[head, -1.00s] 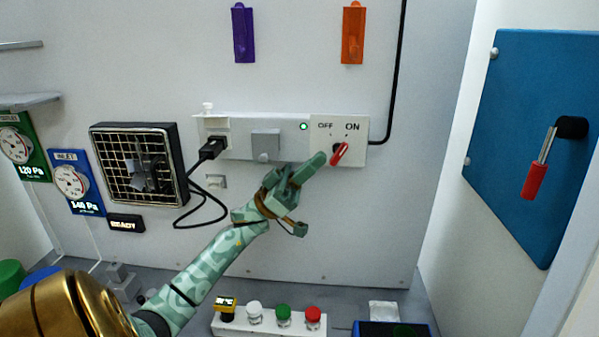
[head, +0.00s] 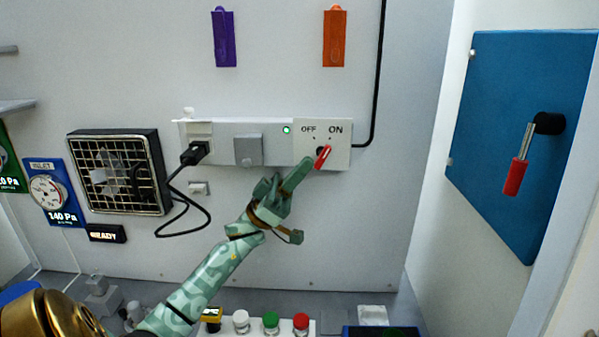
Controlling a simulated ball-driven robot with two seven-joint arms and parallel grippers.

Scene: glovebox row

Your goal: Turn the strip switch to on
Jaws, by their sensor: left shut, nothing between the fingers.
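The strip switch is a red lever (head: 323,157) on a white plate at the right end of the power strip (head: 222,143). It is tilted, its upper end leaning right toward the ON label, its lower end down-left. A small green lamp (head: 286,130) glows left of the OFF label. My left gripper (head: 306,163) is shut and empty, its tip just left of the lever. I cannot tell whether it touches the lever. My right gripper is not in view.
A black plug (head: 195,153) sits in the strip, its cord hanging toward a caged fan (head: 119,172). A blue panel (head: 520,135) with a red-handled crank (head: 517,176) stands at right. Several capped jars (head: 270,322) stand below. The wall under the switch is clear.

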